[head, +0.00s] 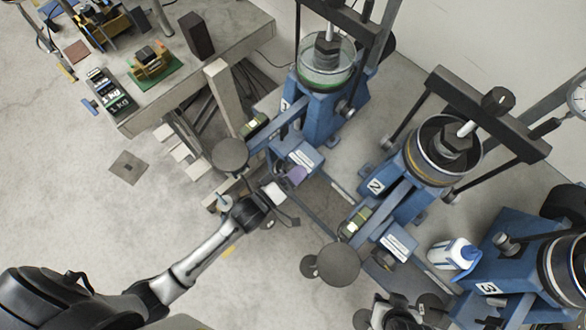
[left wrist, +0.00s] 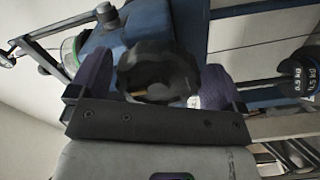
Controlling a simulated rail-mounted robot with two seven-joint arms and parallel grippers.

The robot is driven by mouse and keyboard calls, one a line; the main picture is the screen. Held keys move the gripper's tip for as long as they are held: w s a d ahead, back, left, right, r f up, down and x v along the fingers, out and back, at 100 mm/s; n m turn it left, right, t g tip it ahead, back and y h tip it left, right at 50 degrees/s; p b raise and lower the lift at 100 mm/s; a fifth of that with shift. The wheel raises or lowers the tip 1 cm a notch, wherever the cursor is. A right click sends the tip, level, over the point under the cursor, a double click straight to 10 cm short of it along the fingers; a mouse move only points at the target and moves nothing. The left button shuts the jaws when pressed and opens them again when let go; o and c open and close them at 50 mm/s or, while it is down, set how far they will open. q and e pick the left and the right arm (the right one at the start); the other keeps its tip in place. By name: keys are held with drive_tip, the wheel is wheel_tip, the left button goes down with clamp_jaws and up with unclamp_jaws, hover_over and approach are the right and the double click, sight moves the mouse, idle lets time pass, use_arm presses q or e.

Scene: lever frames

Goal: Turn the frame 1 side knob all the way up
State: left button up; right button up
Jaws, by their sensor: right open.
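Frame 1 (head: 322,118) is the blue lever frame at the top centre, with a glass-walled pot. My left gripper (head: 293,178) is at its near lower end, its purple fingers against the blue body. In the left wrist view the black lobed side knob (left wrist: 158,72) is between the two purple fingers of my left gripper (left wrist: 155,85). The fingers are very close to the knob's sides; I cannot tell whether they press on it. The knob is mostly hidden in the head view. My right gripper (head: 395,312) is at the bottom edge, partly cut off, open.
Frame 2 (head: 398,193) and frame 3 (head: 505,255) stand to the right. A white and blue bottle (head: 455,254) is between them. Round dark plates (head: 230,154) hang near the arms. A grey workbench (head: 230,45) is at upper left.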

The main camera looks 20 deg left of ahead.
use_arm(q)
drive_tip(key=shift+r, duration=0.1)
drive_tip(key=shift+s+a, duration=0.15)
drive_tip(key=shift+s, duration=0.05)
drive_tip(key=p+v, duration=0.3)
drive_tip(key=v, duration=0.2)
drive_tip(key=shift+s+a, duration=0.1)
drive_tip(key=shift+s, duration=0.15)
